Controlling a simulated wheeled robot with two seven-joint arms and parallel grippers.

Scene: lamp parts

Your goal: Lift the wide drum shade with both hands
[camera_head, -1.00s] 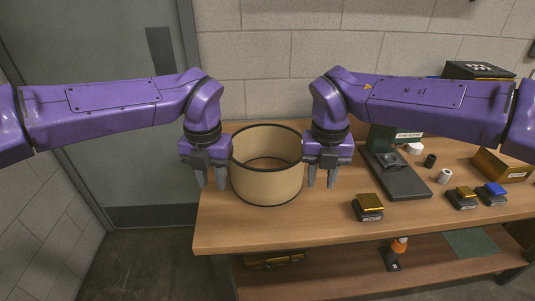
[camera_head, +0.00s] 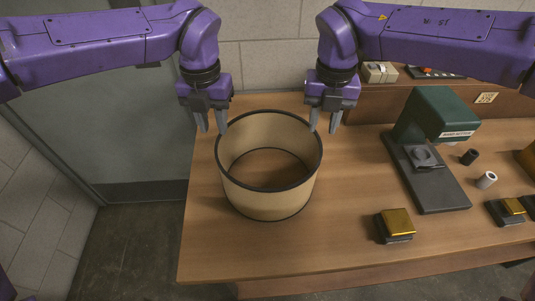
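The wide drum shade (camera_head: 268,204) is a tan open cylinder with dark rims, standing upright on the wooden table. Its hollow inside and the tabletop through it show from above. My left gripper (camera_head: 212,127) points down at the shade's far left side, with its two grey fingers apart. My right gripper (camera_head: 325,127) points down at the far right side, also with fingers apart. Each inner fingertip comes close to the upper rim in the picture; I cannot tell whether it touches. Nothing is held between either pair of fingers.
The wooden table (camera_head: 345,235) is clear in front of the shade. To the right are a green and dark grey machine (camera_head: 426,115), a gold-topped block (camera_head: 397,222), and small black (camera_head: 469,157) and white (camera_head: 486,180) cylinders. A wall stands behind.

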